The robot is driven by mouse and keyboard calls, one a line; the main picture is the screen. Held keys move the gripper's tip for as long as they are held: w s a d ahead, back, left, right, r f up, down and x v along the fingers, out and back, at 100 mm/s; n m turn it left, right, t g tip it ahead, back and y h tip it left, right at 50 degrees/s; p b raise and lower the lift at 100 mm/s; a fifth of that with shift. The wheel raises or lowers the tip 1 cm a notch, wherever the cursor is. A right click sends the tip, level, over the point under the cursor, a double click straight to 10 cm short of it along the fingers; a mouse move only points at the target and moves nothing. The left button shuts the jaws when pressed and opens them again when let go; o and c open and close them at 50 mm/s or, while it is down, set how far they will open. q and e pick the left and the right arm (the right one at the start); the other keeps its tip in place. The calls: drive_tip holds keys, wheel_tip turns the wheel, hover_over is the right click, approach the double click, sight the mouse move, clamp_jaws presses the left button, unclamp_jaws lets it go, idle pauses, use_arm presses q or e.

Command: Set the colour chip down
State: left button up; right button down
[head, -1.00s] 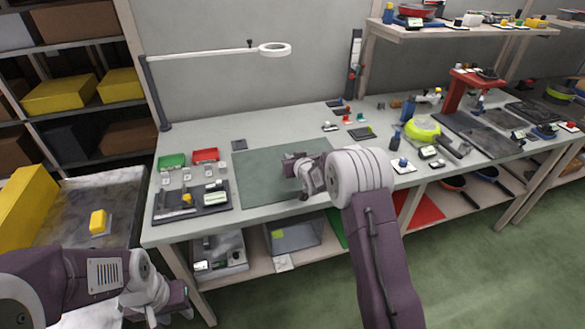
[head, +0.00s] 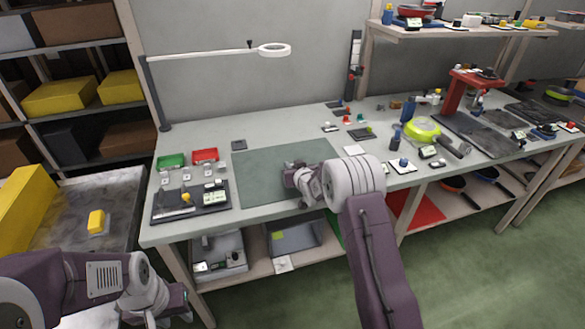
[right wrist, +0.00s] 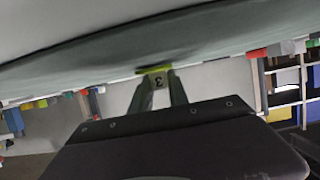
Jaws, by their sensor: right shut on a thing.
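In the head view, my right gripper (head: 291,178) is over the right part of the mat (head: 262,172), and the chip cannot be made out. My left gripper (head: 165,310) is at the lower left, away from the bench, and its fingers are unclear.
Left of the mat are a dark tray (head: 170,208) with small items, a green bin (head: 170,161) and a red bin (head: 205,155). A ring lamp (head: 274,50) hangs above. A yellow-green pan (head: 423,129) and small tools stand to the right. The left mat is clear.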

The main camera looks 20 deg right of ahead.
drive_tip(key=c, duration=1.3)
unclamp_jaws()
drive_tip(key=shift+s+a+f, duration=0.1)
drive_tip(key=shift+s+f, duration=0.2)
drive_tip(key=shift+f, duration=0.6)
drive_tip(key=shift+o, duration=0.2)
drive_tip(key=shift+w+r+p, duration=0.1)
drive_tip(key=shift+r+p, duration=0.4)
drive_tip(key=shift+p, duration=0.1)
drive_tip(key=shift+g, duration=0.3)
drive_tip(key=v, duration=1.2)
drive_tip(key=shift+w+r, duration=0.15)
drive_tip(key=s+a+f+g, duration=0.15)
drive_tip(key=s+g, duration=0.25)
drive_tip(key=s, duration=0.6)
drive_tip(key=s+f+g, duration=0.3)
drive_tip(key=s+g, duration=0.1)
drive_tip(key=s, duration=0.6)
drive_tip(key=s+a+f+g, duration=0.15)
drive_tip(key=s+g, duration=0.25)
drive_tip(key=s, duration=0.6)
wheel_tip(320, 180, up, 9)
drive_tip(key=p, duration=1)
drive_tip(key=shift+w+d+r+m, duration=0.2)
drive_tip(key=shift+w+d+m, duration=0.1)
drive_tip(key=shift+d, duration=0.1)
